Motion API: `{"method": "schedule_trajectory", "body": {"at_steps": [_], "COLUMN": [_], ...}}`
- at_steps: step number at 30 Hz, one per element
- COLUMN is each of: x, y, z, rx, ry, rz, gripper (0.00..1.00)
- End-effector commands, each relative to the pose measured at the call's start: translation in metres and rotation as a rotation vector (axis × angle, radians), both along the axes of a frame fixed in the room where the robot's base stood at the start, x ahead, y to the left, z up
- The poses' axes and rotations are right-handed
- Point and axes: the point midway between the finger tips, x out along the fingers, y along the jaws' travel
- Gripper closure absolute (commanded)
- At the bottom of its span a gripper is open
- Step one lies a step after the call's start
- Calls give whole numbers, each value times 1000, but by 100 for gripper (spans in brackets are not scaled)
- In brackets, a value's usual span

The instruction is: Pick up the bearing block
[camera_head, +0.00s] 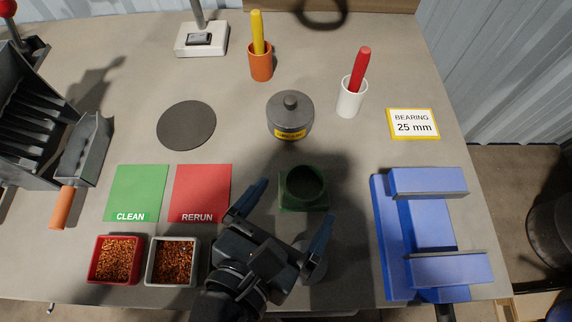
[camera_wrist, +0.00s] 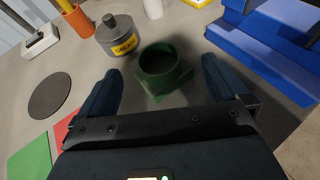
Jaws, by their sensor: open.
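The bearing block is most likely the green part (camera_head: 291,206), a square base with a round open ring on top. It sits upright on the table in the middle of the head view. In the wrist view the green part (camera_wrist: 165,74) lies ahead, between my two fingers. My gripper (camera_head: 285,217) is open and empty, with its fingers spread on the near side of the green part. In the wrist view the gripper (camera_wrist: 160,85) shows both dark blue fingers apart, and I see no contact with the part.
A grey grease pot (camera_head: 290,116) stands behind the green part. A blue vise (camera_head: 415,230) is on the right. Red (camera_head: 200,180) and green (camera_head: 138,185) mats lie left, with two trays of scrap (camera_head: 171,284) in front.

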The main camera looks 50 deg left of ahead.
Motion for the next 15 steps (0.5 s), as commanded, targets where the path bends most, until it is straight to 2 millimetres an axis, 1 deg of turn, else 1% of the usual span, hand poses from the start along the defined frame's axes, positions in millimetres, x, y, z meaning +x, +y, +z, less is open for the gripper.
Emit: {"method": "schedule_trajectory", "body": {"at_steps": [1, 5, 13, 15], "x": [-2, 5, 30, 39], "y": [-1, 1, 10, 14], "z": [-6, -13, -22, -26], "rx": [-27, -48, -44, -44], "ry": [-4, -8, -6, -7], "rz": [1, -1, 0, 0], "gripper": [0, 0, 0, 0]}}
